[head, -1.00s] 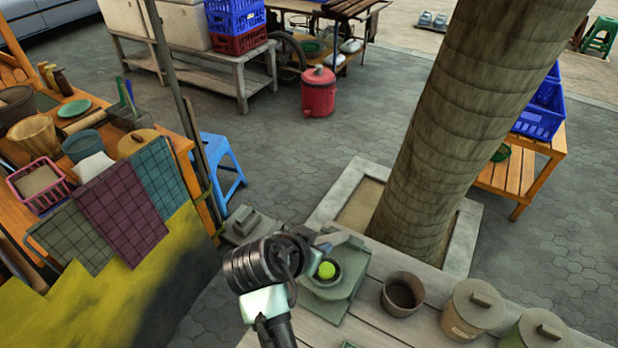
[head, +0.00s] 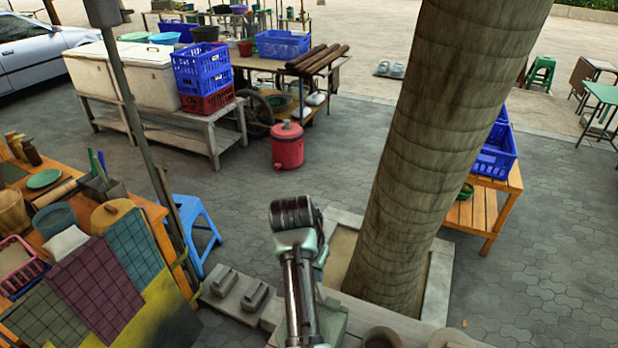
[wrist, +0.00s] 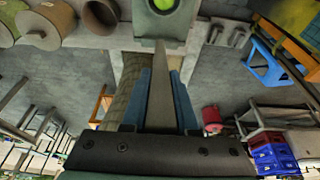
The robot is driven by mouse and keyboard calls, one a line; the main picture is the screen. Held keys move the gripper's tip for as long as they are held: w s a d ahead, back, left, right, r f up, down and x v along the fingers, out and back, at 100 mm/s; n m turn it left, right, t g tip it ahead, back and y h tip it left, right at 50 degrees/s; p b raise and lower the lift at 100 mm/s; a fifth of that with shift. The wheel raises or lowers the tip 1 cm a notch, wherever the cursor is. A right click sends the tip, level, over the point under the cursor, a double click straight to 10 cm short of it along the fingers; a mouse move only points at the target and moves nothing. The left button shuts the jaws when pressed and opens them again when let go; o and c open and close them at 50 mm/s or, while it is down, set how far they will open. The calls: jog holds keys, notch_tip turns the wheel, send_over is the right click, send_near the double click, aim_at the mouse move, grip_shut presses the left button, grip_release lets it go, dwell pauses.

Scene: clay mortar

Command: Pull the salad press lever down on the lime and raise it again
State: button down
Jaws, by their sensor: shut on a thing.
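In the wrist view, a yellow-green lime (wrist: 163,4) sits in the round cup of the grey-green press (wrist: 180,45) at the top edge, partly cut off. The long grey lever (wrist: 160,62) runs toward the camera between the blue fingers of my gripper (wrist: 161,88). The fingers are shut on the lever, and the lever does not cover the visible part of the lime. In the head view, part of the press (head: 335,318) shows beside my arm. The lime, lever and fingertips are hidden there or out of view.
A brown pot (head: 382,338) stands right of the press on the bench, at the bottom edge. A thick tree trunk (head: 430,150) rises just behind. Grey blocks (head: 235,292) lie to the left. A blue stool (head: 192,225) and red cooler (head: 287,145) stand beyond on the paving.

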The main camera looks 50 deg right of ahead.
jog(key=shift+d+r, duration=0.2)
jog(key=c, duration=0.9)
grip_release()
jog(key=shift+w, duration=0.1)
jog(key=shift+o, duration=1.1)
jog(key=shift+d+f, duration=0.1)
jog(key=shift+f, duration=0.05)
jog(key=b+v, duration=0.2)
jog(key=v, duration=0.9)
jog(key=shift+r, duration=0.25)
jog(key=shift+p+v, duration=0.8)
